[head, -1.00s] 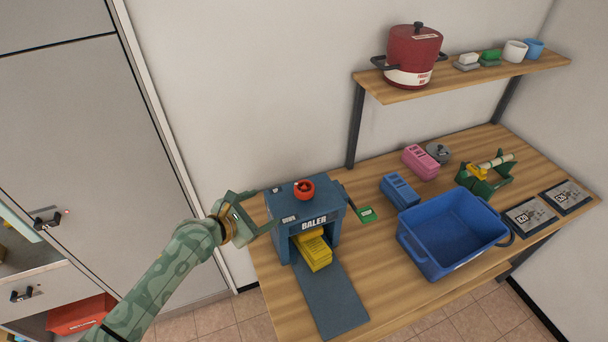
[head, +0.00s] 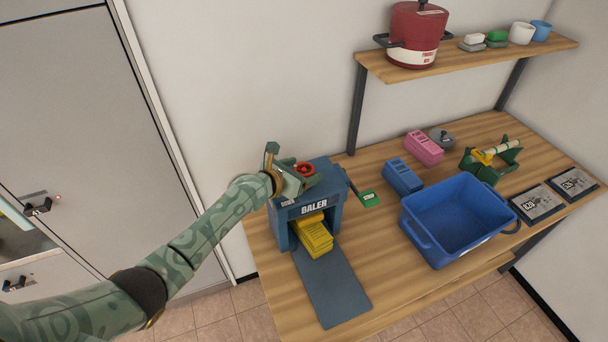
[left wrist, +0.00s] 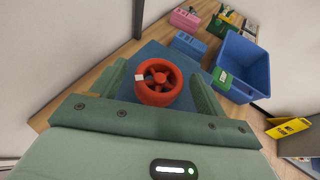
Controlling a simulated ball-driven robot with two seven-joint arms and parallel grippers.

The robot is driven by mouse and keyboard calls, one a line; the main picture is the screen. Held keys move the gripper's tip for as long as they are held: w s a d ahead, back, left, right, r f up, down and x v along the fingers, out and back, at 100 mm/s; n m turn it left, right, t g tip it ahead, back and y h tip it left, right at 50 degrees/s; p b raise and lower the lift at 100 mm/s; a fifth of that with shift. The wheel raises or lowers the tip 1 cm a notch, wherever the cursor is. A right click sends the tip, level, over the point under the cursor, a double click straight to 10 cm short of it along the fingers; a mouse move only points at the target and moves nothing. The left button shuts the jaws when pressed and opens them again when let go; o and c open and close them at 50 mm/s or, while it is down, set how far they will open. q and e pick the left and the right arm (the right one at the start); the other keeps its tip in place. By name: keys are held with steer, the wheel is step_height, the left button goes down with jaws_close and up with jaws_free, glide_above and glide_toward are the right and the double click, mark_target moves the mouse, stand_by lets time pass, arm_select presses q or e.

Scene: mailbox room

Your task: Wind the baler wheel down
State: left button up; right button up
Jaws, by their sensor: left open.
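The blue baler (head: 322,208) stands at the left end of the wooden table. Its small red wheel (head: 305,169) sits on top and also shows in the left wrist view (left wrist: 158,82). My left gripper (head: 296,172) is open, just at the baler's top, with a finger on either side of the wheel in the left wrist view. I cannot tell whether the fingers touch it. A yellow block (head: 315,238) is in the baler's front opening, above a dark mat (head: 332,290). My right gripper is not in view.
A green-ended lever (head: 369,199) sticks out at the baler's right. A blue bin (head: 425,238), blue block (head: 402,175), pink block (head: 424,148) and green stand (head: 490,158) lie further right. A shelf (head: 470,62) with a red pot (head: 416,35) hangs above.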

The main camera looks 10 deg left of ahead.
arm_select(q)
steer(key=shift+w+d+f, duration=0.25)
steer(key=shift+w, duration=0.25)
steer(key=c, duration=1)
steer(key=shift+b, duration=0.3)
